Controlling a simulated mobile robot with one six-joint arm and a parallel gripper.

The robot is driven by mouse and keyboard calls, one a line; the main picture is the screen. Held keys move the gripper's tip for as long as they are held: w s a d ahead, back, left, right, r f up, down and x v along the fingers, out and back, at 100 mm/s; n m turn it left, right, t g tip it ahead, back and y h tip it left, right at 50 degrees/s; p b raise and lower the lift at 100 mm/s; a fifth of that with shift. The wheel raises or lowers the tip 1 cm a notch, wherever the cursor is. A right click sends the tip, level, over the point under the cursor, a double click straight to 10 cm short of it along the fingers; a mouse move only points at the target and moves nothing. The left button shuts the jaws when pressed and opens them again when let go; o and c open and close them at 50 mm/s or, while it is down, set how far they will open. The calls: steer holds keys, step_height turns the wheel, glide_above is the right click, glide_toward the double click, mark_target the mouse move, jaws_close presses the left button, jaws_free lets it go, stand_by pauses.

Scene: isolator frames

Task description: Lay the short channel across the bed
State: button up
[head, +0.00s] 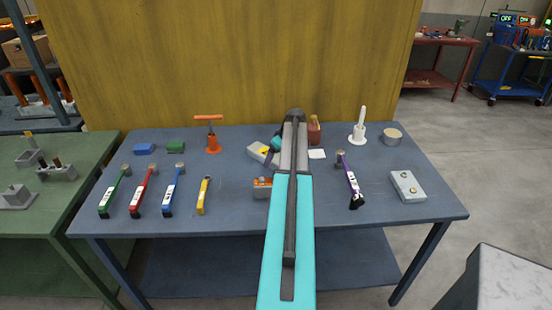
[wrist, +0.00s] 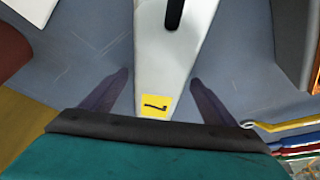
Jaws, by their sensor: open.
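A pale grey piece with a yellow label (head: 256,151) lies on the blue table, partly hidden by my arm in the head view. In the wrist view this grey piece (wrist: 165,62) has a dark slot, and its labelled end lies between my fingers. My gripper (wrist: 158,78) is open, with one dark finger on each side of it and gaps visible. A grey block with an orange top (head: 262,187) sits nearer the front, partly behind my arm. A grey block with two round studs (head: 407,186) lies at the right. I cannot tell which thing is the channel or the bed.
Green (head: 115,191), red (head: 143,188), blue (head: 172,190) and yellow (head: 204,195) handled tools lie at the left, a purple one (head: 351,181) right of my arm. An orange T-handled stand (head: 212,138) and a white post (head: 359,126) stand behind. A yellow panel (head: 230,55) rises behind the table.

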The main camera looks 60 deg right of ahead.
steer(key=shift+w+f, duration=0.1)
steer(key=shift+f, duration=0.2)
stand_by(0.4)
jaws_close()
steer(key=shift+d+r, duration=0.1)
steer(key=shift+r, duration=0.05)
